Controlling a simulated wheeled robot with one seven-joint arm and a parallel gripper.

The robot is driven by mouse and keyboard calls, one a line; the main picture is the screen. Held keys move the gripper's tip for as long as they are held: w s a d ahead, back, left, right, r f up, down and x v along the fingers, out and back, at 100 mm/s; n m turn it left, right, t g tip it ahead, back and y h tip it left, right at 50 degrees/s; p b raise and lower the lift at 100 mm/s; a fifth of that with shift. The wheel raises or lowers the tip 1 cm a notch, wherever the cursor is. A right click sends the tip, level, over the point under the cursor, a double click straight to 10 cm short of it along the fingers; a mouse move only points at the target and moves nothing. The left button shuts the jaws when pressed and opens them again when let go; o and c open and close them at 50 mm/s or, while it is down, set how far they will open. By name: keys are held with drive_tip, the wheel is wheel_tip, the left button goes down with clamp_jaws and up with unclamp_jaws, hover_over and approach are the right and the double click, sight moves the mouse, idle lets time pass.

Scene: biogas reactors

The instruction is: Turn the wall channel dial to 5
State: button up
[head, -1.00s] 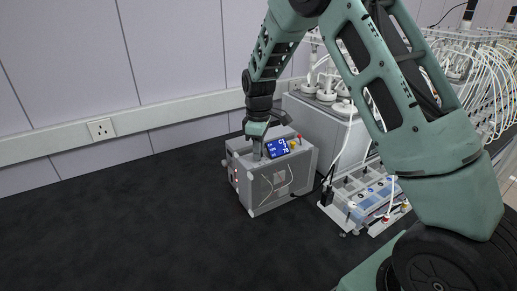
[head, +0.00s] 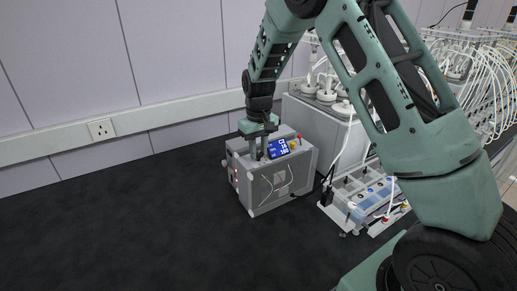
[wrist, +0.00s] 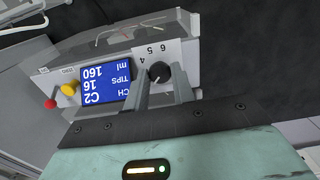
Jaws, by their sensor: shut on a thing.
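In the wrist view the display (wrist: 106,84) appears upside down and reads CH C2, TIPS 16 and 160 ml. The black channel dial (wrist: 159,71) sits beside it on a white plate marked with numbers including 4, 5 and 6. My gripper (wrist: 160,82) is shut on the dial, one finger at each side. In the head view my gripper (head: 261,153) points down onto the box's top and hides the dial. I cannot tell which number the dial points to.
A yellow knob (wrist: 69,89) and a red knob (wrist: 50,104) are on the panel past the display. A wall socket (head: 102,129) is at left. The dark surface at left is clear.

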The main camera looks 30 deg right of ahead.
sight(258, 153)
drive_tip(key=m+p, duration=0.1)
drive_tip(key=m, duration=0.5)
drive_tip(key=shift+r, duration=0.15)
drive_tip(key=m+p, duration=0.1)
drive_tip(key=m, duration=0.5)
drive_tip(key=shift+m+p, duration=0.35)
drive_tip(key=shift+m, duration=0.05)
drive_tip(key=m+p, duration=0.2)
drive_tip(key=m, duration=0.3)
drive_tip(key=shift+w+m+p, duration=0.1)
drive_tip(key=shift+m+p, duration=0.9)
drive_tip(key=shift+m, duration=1.6)
drive_tip(key=o, duration=0.7)
wheel_tip(258, 153, up, 17)
drive_tip(key=b, duration=0.4)
drive_tip(key=shift+r, duration=0.15)
